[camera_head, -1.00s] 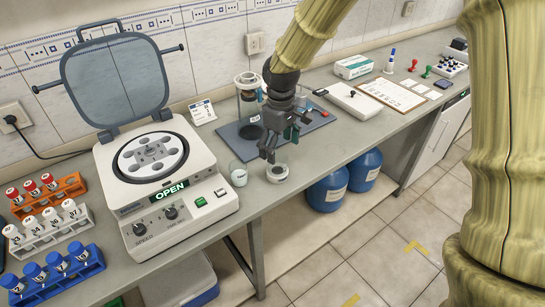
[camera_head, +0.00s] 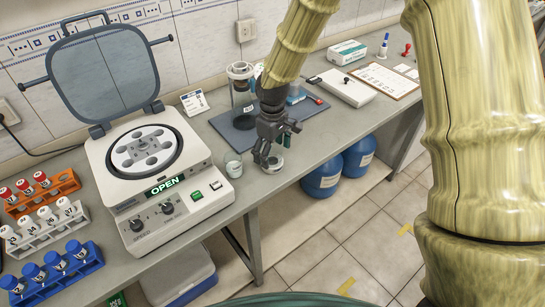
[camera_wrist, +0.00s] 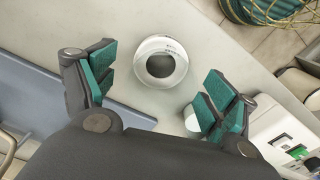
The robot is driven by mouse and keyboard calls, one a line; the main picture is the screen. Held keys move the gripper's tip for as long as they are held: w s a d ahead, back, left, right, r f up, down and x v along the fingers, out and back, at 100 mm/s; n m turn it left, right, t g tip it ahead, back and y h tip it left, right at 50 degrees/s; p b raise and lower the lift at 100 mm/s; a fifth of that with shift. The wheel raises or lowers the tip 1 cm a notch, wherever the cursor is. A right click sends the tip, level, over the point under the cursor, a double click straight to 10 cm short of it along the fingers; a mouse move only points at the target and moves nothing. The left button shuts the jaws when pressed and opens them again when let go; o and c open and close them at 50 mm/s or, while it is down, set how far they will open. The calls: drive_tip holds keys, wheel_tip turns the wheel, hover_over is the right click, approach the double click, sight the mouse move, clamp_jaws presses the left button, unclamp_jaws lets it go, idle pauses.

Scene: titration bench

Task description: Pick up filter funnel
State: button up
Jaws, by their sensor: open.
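What looks like the filter funnel is a small round white piece with a dark hollow (camera_head: 273,167), standing on the grey bench near its front edge. In the wrist view the round piece (camera_wrist: 160,44) shows from above, ahead of and between my fingers. My gripper (camera_head: 267,157) is over it, pointing down, and partly hides it in the head view. In the wrist view my gripper (camera_wrist: 156,85) has its two green-padded fingers wide apart with nothing between the pads. I cannot tell the height gap to the round piece.
A small white beaker (camera_head: 234,168) stands close on the left; it shows partly behind the right finger in the wrist view (camera_wrist: 192,121). The open centrifuge (camera_head: 160,200) is further left. A blue-grey board (camera_head: 222,124) with a glass vessel (camera_head: 243,87) lies behind.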

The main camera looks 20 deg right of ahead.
drive_tip(key=shift+s+f+p, duration=0.1)
drive_tip(key=shift+f+p, duration=0.25)
drive_tip(key=shift+f, duration=1.3)
drive_tip(key=c, duration=1.1)
